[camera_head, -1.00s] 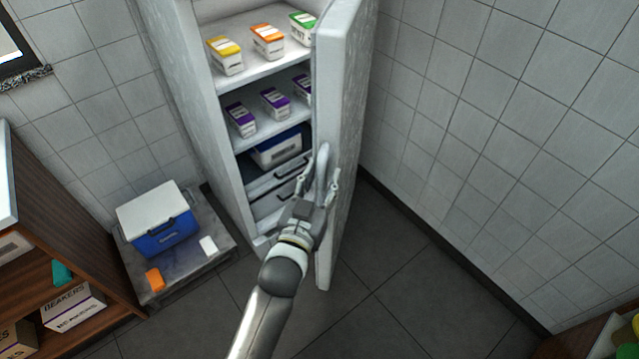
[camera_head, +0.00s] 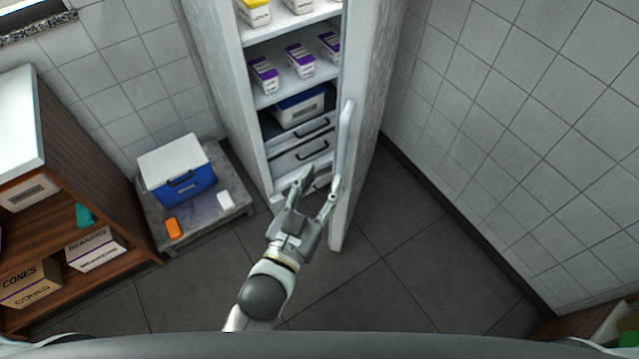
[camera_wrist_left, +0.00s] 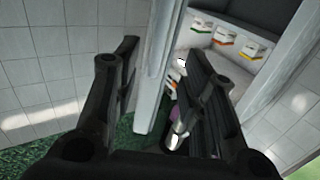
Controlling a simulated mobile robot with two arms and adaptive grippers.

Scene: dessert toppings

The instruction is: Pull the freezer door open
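The white freezer (camera_head: 220,100) stands with its door (camera_head: 370,125) ajar, swung out to the right, so the shelves show. The long pale handle (camera_head: 346,140) runs up the door near its free edge. My left gripper (camera_head: 318,183) is open in front of the opening, with its right finger close to the lower end of the handle. I cannot tell whether they touch. In the left wrist view the two dark fingers (camera_wrist_left: 160,65) are apart and look empty, with a pale upright edge behind the gap. My right gripper is not in view.
Inside are cartons (camera_head: 298,62), a blue-white box (camera_head: 300,106) and drawers (camera_head: 302,155). Left of the freezer, a blue cooler (camera_head: 178,170) stands on a low grey platform (camera_head: 205,228). A brown shelf unit (camera_head: 95,140) is further left. Floor right of the door is clear.

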